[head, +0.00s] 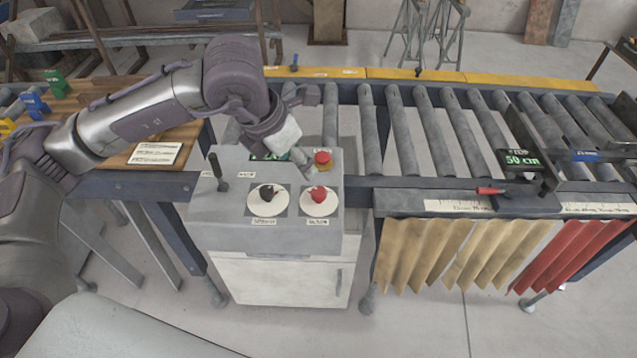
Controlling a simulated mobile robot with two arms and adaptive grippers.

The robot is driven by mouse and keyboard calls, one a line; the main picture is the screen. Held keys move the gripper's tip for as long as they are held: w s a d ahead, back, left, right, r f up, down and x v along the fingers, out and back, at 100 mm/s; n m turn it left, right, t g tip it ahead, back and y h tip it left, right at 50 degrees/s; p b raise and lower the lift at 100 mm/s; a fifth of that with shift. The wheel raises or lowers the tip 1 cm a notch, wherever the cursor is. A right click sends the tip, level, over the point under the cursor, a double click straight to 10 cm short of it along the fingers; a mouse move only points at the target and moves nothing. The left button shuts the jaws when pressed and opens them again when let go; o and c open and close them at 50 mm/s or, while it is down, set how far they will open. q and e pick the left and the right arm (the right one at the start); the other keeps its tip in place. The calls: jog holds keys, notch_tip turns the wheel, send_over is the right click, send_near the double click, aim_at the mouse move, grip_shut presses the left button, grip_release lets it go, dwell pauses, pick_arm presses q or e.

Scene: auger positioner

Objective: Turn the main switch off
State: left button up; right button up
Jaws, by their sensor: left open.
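A grey control box (225,232) stands in front of the roller conveyor. Small labels sit below the knobs, too small to read surely, so I cannot tell which is the main switch. A red button on a yellow base (323,158) is behind the right knob. My left gripper (308,130) is open and empty above the box's back edge, partly covering a green display. My right gripper is out of view.
The roller conveyor (425,130) runs behind and to the right, with a stop unit (515,160) reading 50 cm. Yellow and red strips (425,250) hang below it. A wooden table (155,110) with small coloured items is at the left.

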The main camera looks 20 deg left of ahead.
aim_at(318, 191)
pick_arm(q)
jog(key=p+x, duration=0.4)
jog(key=x, duration=0.8)
jog(key=shift+d+r, duration=0.1)
jog(key=shift+d, duration=0.1)
jog(key=shift+w+d+f, duration=0.1)
jog(key=shift+w+f, duration=0.05)
jog(key=shift+f, duration=0.35)
